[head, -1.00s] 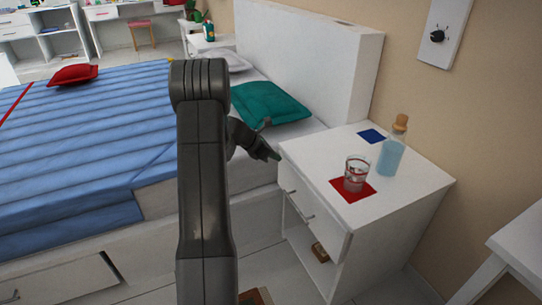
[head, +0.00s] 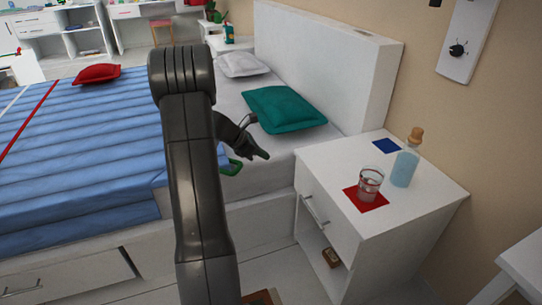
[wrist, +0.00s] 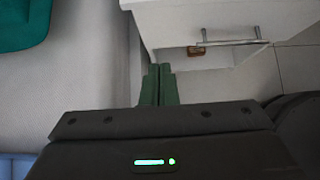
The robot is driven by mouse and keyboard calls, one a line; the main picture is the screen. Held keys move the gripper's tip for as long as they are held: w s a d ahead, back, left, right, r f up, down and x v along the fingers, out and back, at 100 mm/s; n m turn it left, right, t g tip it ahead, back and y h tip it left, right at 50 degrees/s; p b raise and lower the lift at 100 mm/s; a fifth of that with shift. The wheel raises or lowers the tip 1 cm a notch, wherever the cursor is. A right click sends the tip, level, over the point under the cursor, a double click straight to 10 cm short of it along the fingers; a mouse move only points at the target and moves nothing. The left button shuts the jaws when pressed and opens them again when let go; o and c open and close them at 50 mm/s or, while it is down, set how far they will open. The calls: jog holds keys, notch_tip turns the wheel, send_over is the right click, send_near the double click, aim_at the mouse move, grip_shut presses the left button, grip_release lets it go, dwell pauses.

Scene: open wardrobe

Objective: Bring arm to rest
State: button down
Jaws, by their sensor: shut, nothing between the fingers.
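My gripper (head: 262,155) is at the end of my raised dark arm in the head view, over the edge of the bed (head: 255,180) and just left of the white nightstand (head: 400,215). In the wrist view its two fingers (wrist: 158,84) lie close together with nothing held between them. The nightstand's front, with a handle (wrist: 261,34), shows beyond the fingers, and they appear apart from it.
On the nightstand, a glass (head: 369,184) stands on a red square (head: 352,196), beside a corked bottle (head: 405,166) and a blue square (head: 387,145). A small brown object (head: 331,256) lies in the open shelf. A teal pillow (head: 285,109) lies on the bed.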

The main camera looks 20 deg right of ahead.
jog(key=shift+a+r, duration=0.2)
jog(key=b+x, duration=0.5)
jog(key=x, duration=0.6)
jog(key=shift+d+r, duration=0.35)
